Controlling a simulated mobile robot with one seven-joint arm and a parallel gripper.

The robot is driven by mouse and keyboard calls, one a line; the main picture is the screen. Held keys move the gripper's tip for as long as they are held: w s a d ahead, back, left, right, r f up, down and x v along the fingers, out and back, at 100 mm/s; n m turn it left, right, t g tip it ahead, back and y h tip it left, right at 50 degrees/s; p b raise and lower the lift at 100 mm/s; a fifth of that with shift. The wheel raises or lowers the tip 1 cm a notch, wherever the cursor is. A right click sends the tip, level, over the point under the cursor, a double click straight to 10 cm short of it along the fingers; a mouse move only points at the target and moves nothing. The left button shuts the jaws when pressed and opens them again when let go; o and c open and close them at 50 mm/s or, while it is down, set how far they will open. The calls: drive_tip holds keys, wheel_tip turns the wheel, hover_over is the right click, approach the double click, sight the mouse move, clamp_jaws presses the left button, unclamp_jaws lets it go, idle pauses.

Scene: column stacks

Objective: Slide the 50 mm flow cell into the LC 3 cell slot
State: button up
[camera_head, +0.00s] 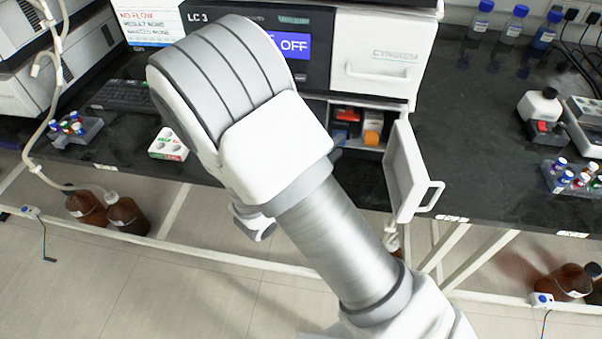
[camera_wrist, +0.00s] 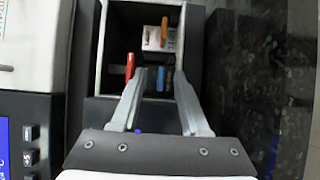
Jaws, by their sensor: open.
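My gripper (camera_wrist: 160,76) is open in the wrist view, its two fingers reaching into an open compartment (camera_wrist: 120,16) of the LC 3 unit (camera_head: 320,68). Nothing is clearly held. A red piece (camera_wrist: 130,66) is beside the left fingertip, and a blue piece (camera_wrist: 160,79) shows between the fingertips. Beyond them, an orange piece (camera_wrist: 164,30) stands at a pale block (camera_wrist: 151,40). In the head view, the compartment shows red (camera_head: 347,114) and orange (camera_head: 373,130) pieces; my arm hides the gripper. I cannot tell which piece is the 50 mm flow cell, nor identify the slot.
The compartment's white door (camera_head: 405,170) hangs open toward the front. A white tray (camera_head: 168,144) and a vial rack (camera_head: 76,132) are on the left bench. Another vial rack (camera_head: 572,178) is at the right. The black bench (camera_head: 465,140) right of the door is clear.

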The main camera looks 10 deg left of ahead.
drive_tip(key=p+v, duration=0.1)
drive_tip(key=v, duration=1.2)
drive_tip(key=shift+s+a, duration=0.2)
drive_tip(key=shift+s, duration=0.1)
